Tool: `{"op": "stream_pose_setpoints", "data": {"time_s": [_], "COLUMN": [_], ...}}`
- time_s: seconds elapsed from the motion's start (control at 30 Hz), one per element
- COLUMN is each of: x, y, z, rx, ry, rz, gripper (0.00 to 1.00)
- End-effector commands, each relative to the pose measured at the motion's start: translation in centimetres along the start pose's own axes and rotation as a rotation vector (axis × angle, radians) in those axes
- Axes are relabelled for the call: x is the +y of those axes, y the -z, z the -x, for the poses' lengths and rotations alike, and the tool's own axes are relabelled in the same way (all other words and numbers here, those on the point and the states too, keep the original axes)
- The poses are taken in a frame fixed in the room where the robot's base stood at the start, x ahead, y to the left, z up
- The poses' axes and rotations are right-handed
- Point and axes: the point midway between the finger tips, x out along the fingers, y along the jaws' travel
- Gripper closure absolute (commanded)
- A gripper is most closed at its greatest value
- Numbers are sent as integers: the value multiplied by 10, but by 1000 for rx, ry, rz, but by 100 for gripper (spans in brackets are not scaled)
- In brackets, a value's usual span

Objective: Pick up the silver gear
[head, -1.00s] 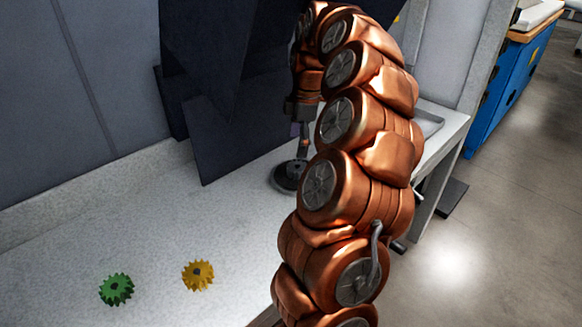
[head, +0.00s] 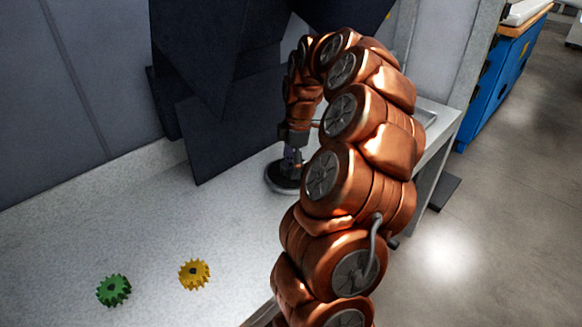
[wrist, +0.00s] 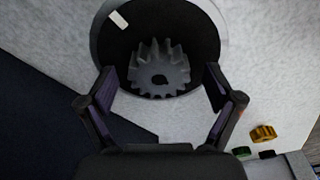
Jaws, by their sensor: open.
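The silver gear (wrist: 160,68) shows in the wrist view as a grey toothed wheel with a dark centre hole. It appears against the dark round base (wrist: 205,38) of a stand. My gripper (wrist: 160,82) is open, with one finger on each side of the gear in the picture and a visible gap to it on both sides. In the head view my gripper (head: 291,152) is above the dark round base (head: 283,184). The silver gear cannot be made out in that view.
A green gear (head: 114,291) and a yellow gear (head: 194,274) lie on the pale worktop (head: 60,265) at the front left. Large dark panels (head: 235,130) stand close to the left of my gripper. A blue cabinet (head: 500,85) stands at the far right.

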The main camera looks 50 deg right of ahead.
Motion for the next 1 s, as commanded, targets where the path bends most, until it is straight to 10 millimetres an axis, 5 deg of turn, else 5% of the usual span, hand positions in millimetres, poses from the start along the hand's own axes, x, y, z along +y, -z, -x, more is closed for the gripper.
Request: {"op": "stream_pose_setpoints", "data": {"time_s": [0.13, 1.0], "x": [0, 0], "y": [0, 0], "z": [0, 0], "rx": [0, 0], "ry": [-1, 0], "rz": [0, 0], "gripper": [10, 100]}}
